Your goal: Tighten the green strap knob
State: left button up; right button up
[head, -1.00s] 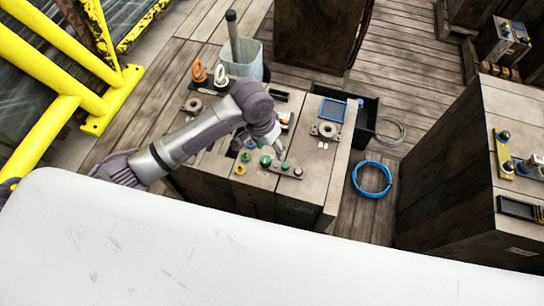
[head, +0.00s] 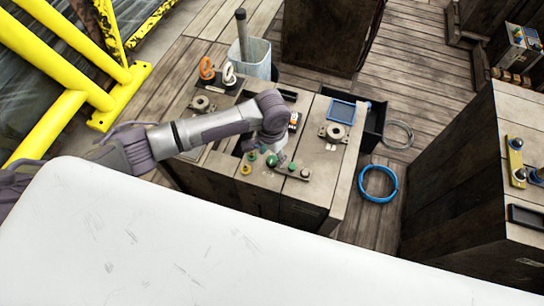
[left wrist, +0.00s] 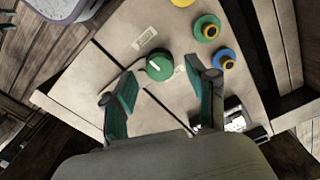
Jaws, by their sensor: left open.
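A round green knob (head: 272,160) with a pale pointer mark sits on the wooden cabinet top (head: 318,160). In the left wrist view the green knob (left wrist: 160,67) lies ahead of and between my fingers. My left gripper (head: 280,159) is over the cabinet beside the knob; in the wrist view my left gripper (left wrist: 160,94) is open, its green-padded fingers apart and holding nothing. Whether a finger touches the knob cannot be told. My right gripper is out of view.
Close by are a green knob with a yellow centre (left wrist: 207,27), a blue knob (left wrist: 224,58) and a yellow knob (head: 246,170). A strip with small knobs (head: 293,168) lies to the right. A blue hose coil (head: 378,184) is on the floor.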

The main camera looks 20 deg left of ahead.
pick_arm(q)
jog(key=shift+f, duration=1.1)
jog(key=shift+c, duration=1.2)
grip_shut()
jog(key=shift+r, duration=0.1)
